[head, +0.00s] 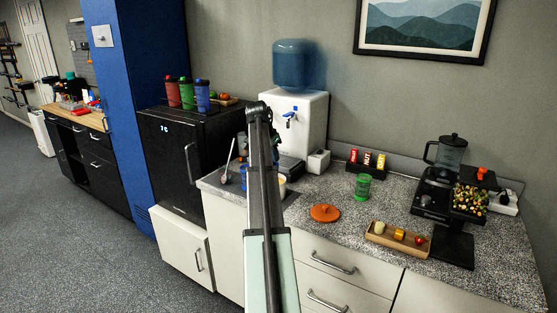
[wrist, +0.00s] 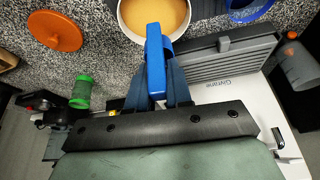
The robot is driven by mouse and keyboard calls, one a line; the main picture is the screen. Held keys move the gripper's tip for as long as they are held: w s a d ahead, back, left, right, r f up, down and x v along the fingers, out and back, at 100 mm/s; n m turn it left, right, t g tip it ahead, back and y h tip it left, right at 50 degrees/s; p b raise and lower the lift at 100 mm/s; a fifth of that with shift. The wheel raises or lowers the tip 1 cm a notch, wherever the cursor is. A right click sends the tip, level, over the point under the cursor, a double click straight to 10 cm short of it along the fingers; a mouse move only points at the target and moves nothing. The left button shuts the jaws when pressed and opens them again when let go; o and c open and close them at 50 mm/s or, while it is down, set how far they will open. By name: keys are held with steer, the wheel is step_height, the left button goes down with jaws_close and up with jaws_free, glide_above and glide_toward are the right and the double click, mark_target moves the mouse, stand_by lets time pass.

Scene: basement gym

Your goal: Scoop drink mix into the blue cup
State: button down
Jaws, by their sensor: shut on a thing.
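My gripper (wrist: 155,92) is shut on a blue scoop (wrist: 155,65) in the wrist view. The upper end of the scoop overlaps the near rim of a round tub; I cannot tell whether it touches. The tub (wrist: 124,22) holds smooth orange-yellow drink mix (wrist: 160,14). In the head view, only part of the tub (head: 282,190) shows beside my arm. The blue cup (wrist: 250,9) is right of the tub in the wrist view, cut off by the top edge. A small blue part of the cup (head: 243,171) shows left of my arm in the head view. My arm hides the gripper there.
An orange lid (head: 325,212), a green shaker (head: 363,186) and a wooden tray (head: 384,241) with small items lie right of my arm. The water dispenser (head: 310,110) stands behind. A coffee maker (head: 437,180) is farther right.

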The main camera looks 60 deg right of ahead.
steer(key=shift+f, duration=4.6)
steer(key=shift+r, duration=4.5)
